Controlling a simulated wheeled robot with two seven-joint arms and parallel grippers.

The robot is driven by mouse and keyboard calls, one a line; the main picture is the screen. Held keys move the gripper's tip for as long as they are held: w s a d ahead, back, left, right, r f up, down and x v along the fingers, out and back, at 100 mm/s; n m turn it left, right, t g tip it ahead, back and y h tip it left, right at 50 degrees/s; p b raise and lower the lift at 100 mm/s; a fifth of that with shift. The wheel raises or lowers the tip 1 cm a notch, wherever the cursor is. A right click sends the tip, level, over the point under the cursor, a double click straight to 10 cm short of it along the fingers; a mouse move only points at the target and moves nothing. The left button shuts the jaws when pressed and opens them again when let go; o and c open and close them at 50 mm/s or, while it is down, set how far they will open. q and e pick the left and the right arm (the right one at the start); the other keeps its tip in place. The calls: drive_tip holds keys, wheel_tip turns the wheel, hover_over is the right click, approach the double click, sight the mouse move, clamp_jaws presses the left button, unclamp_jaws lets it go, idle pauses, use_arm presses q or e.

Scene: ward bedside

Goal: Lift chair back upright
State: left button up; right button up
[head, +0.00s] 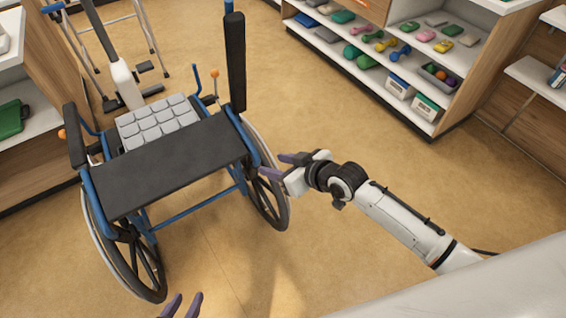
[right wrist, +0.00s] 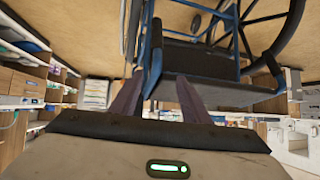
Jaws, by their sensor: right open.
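A wheelchair (head: 188,214) with a blue frame stands at left in the head view. Its wide black panel (head: 165,165) lies about flat across the frame; I cannot tell for sure whether this is the folded back or the seat. A grey, cell-patterned cushion (head: 158,122) lies behind it. My right gripper (head: 274,165) is open beside the right wheel (head: 268,190). In the right wrist view, its fingers (right wrist: 158,98) are apart, with a blue tube (right wrist: 152,58) and black panel (right wrist: 215,92) beyond; contact is unclear. My left gripper (head: 186,303) is open at the bottom edge, apart from the chair.
A tall black pad (head: 235,62) stands upright at the chair's right; another black pad (head: 75,135) is at its left. Shelves with small weights (head: 400,52) stand at back right. A walking frame (head: 115,40) is at back left.

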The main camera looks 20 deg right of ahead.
drive_tip(key=shift+v, duration=1.6)
